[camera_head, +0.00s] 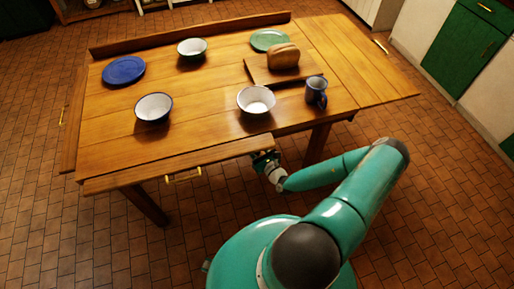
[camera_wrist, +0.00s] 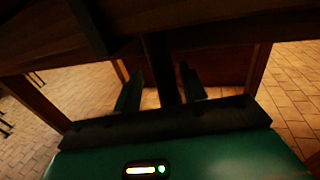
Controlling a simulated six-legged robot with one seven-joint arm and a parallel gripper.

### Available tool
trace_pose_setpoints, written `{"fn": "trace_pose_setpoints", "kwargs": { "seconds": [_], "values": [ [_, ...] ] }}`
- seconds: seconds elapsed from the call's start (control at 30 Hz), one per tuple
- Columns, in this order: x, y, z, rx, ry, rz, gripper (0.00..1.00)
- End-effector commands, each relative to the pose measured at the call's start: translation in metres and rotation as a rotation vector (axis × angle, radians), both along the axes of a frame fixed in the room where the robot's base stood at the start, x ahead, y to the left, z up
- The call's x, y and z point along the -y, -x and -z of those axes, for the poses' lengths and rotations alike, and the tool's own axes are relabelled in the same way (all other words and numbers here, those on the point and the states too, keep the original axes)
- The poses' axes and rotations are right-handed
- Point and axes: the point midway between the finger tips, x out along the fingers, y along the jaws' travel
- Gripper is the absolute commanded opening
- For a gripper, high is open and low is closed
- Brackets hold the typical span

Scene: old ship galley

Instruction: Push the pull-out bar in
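A long wooden board with a brass handle (camera_head: 183,175) sticks out along the near side of the wooden table (camera_head: 215,110); it looks like the pull-out bar (camera_head: 225,152), though other edges also carry boards. My gripper (camera_head: 264,160) is at the right end of this board, low by the table's edge. In the wrist view my gripper (camera_wrist: 162,88) has its two fingers apart, under dark wood. A dark upright piece (camera_wrist: 160,65) shows between and beyond the fingers. I cannot tell whether they touch anything. The handle is not visible in the wrist view.
On the tabletop are a blue plate (camera_head: 124,70), white bowls (camera_head: 153,107), a green plate (camera_head: 270,40), bread (camera_head: 284,56) on a board (camera_head: 262,72) and a mug (camera_head: 316,93). Table legs (camera_head: 145,204) stand below. The tiled floor (camera_head: 110,240) in front is clear; green cabinets (camera_head: 465,45) stand right.

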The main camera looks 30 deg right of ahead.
Motion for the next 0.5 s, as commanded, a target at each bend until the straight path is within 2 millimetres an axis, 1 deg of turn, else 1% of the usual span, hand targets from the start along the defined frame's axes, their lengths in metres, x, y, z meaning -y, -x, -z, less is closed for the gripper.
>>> {"fn": "trace_pose_setpoints", "kwargs": {
  "seconds": [0.27,0.37,0.47,0.5],
  "values": [
    [0.002,0.004,0.0,-0.001,0.002,0.004,0.42],
    [0.002,0.014,0.001,-0.002,0.002,0.004,0.42],
    [0.002,0.031,0.0,-0.002,0.002,0.006,0.42],
    [0.002,0.04,0.0,-0.003,0.002,0.005,0.42]
  ]
}}
